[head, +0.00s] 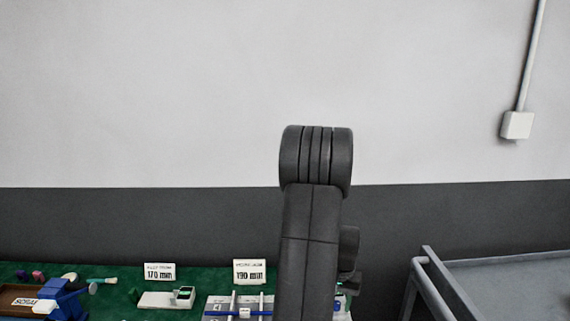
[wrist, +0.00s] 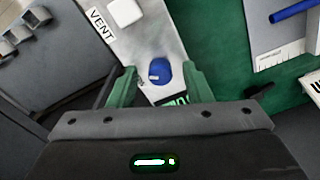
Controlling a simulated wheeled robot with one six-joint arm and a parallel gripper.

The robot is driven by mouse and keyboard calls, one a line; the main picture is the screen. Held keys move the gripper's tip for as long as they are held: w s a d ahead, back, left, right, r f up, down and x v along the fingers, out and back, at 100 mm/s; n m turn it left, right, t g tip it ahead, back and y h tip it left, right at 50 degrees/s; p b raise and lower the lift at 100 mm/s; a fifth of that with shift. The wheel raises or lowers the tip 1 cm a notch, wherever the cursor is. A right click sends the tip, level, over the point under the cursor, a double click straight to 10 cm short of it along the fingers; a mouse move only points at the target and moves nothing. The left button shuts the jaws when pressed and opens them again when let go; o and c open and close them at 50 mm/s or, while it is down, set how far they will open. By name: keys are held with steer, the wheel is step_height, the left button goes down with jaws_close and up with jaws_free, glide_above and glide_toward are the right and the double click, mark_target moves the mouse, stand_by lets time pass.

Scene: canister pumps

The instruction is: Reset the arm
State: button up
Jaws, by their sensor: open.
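My gripper (wrist: 158,82) shows in the wrist view with its two green fingers apart and nothing held between them. A round blue part (wrist: 160,70) on a pale panel (wrist: 165,35) appears between and beyond the fingertips; I cannot tell how far off it is. In the head view my dark arm stands upright in the middle, and my gripper is not visible there.
A green-topped bench (head: 110,292) carries a "170 mm" card (head: 159,272), a "190 mm" card (head: 249,271), a white device (head: 165,299) and a brown tray (head: 15,298). A grey cart (head: 510,285) stands right. A "VENT" label (wrist: 100,25) marks the panel.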

steer(key=n+p, duration=0.2)
steer(key=n, duration=0.2)
steer(key=shift+r+n, duration=0.1)
steer(key=shift+n, duration=0.3)
step_height(320, 180, up, 8)
steer(key=shift+d+f+b, duration=0.1)
steer(key=shift+b, duration=0.3)
